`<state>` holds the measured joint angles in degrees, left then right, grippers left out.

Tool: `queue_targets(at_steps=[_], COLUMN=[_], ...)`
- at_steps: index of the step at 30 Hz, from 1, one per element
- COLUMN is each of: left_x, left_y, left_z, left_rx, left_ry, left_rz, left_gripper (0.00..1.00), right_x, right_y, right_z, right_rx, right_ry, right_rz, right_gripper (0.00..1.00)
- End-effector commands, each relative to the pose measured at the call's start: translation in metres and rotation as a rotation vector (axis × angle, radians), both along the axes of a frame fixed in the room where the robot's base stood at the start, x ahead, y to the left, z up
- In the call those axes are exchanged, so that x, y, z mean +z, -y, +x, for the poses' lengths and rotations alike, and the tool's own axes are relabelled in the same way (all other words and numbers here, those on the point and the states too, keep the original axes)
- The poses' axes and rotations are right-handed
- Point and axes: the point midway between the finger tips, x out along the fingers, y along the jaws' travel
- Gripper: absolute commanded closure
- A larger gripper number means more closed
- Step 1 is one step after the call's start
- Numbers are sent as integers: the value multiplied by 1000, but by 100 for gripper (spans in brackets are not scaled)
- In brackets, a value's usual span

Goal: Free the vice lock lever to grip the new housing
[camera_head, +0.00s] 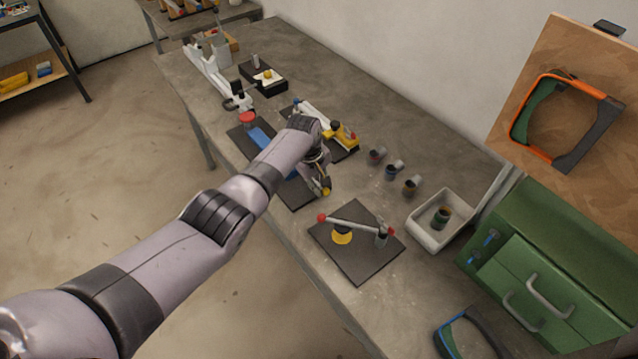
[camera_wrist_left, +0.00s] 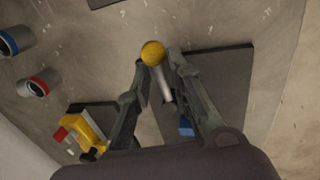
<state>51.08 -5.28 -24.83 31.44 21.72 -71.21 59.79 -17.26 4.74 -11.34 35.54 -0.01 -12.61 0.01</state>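The vice (camera_head: 262,140) is a blue body with a red round part, on a dark plate (camera_head: 296,190). Its lock lever looks like a pale rod (camera_wrist_left: 166,97) with a yellow ball knob (camera_wrist_left: 153,53). My left gripper (camera_head: 322,186) is at the lever, and its fingertips sit close on both sides of the knob in the left wrist view (camera_wrist_left: 156,58). It appears shut on the knob. My forearm hides part of the vice in the head view. My right gripper is not in view.
A white bin (camera_head: 424,233) holds one cup with a dark green body. A dark plate (camera_head: 358,262) carries a red-ended lever and a yellow disc. A yellow and white fixture (camera_head: 341,134) is close beyond the gripper. A green toolbox (camera_head: 545,275) stands at the right.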

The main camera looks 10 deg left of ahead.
Motion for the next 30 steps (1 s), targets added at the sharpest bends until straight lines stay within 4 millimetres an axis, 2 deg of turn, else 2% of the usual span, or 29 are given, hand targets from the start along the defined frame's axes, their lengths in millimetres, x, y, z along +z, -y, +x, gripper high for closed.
queue_targets(at_steps=[3,12,17,22,30], left_x=[0,-1,6,24,76], left_y=[0,0,0,-4,-11], left_z=[-1,-2,-2,-5,-11], left_rx=[-1,-3,-3,-3,-2], left_ry=[-1,-4,-3,-2,0], left_rz=[0,0,-1,0,0], left_gripper=[71,71,71,71,71], right_x=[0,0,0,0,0], right_y=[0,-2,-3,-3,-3], right_z=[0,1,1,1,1], right_rx=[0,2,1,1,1], right_ry=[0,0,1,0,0], right_rz=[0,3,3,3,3], right_gripper=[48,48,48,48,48])
